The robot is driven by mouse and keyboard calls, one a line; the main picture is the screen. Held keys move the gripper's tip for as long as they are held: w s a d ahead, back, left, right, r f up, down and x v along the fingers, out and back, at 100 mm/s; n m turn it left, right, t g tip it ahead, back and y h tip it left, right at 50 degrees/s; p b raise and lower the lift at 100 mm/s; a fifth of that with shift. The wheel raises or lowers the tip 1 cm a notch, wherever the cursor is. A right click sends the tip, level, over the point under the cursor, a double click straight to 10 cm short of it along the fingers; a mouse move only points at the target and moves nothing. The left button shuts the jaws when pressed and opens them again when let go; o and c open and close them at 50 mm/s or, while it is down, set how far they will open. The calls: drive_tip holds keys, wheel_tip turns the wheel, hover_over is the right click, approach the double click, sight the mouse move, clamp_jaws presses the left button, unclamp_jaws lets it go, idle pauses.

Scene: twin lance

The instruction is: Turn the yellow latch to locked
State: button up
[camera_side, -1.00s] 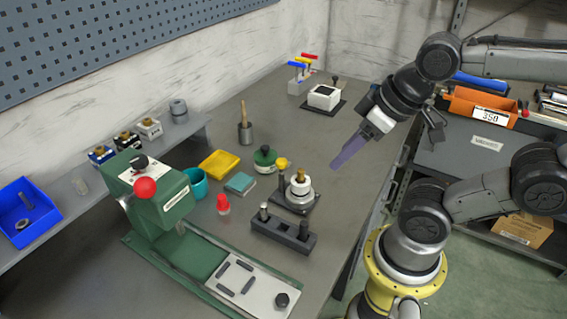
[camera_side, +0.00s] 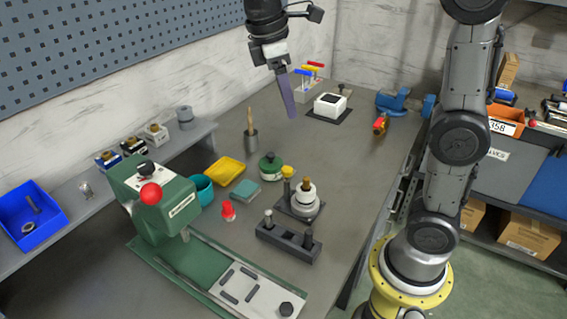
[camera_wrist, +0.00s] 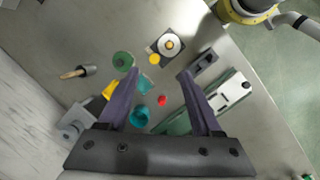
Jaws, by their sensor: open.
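A yellow round knob (camera_side: 288,171) stands on a dark base plate beside a white round fixture (camera_side: 306,198); it looks like the latch, though its locked or unlocked position cannot be told. In the wrist view the yellow knob (camera_wrist: 154,59) shows at the edge of the plate, next to the white fixture (camera_wrist: 169,45). My gripper (camera_side: 293,115) is high over the back of the table, well apart from the knob, with fingers pointing down. In the wrist view my gripper (camera_wrist: 158,73) is open, with nothing held between its purple fingers.
A green press (camera_side: 160,205) with a red ball stands at the left. Near the knob are a green-lidded jar (camera_side: 271,166), a dark block with pegs (camera_side: 288,243) and a red-topped piece (camera_side: 228,211). A white box (camera_side: 330,106) and blue vise (camera_side: 393,101) are behind.

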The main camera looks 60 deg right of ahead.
drive_tip(key=w+a+f+g, duration=0.1)
drive_tip(key=w+f+g, duration=0.1)
drive_tip(key=w+f, duration=0.4)
approach(287, 169)
drive_tip(key=shift+n+h, duration=0.3)
drive_tip(key=x, duration=0.8)
drive_tip(key=shift+a+f, duration=0.1)
drive_tip(key=shift+a, duration=0.15)
clamp_jaws()
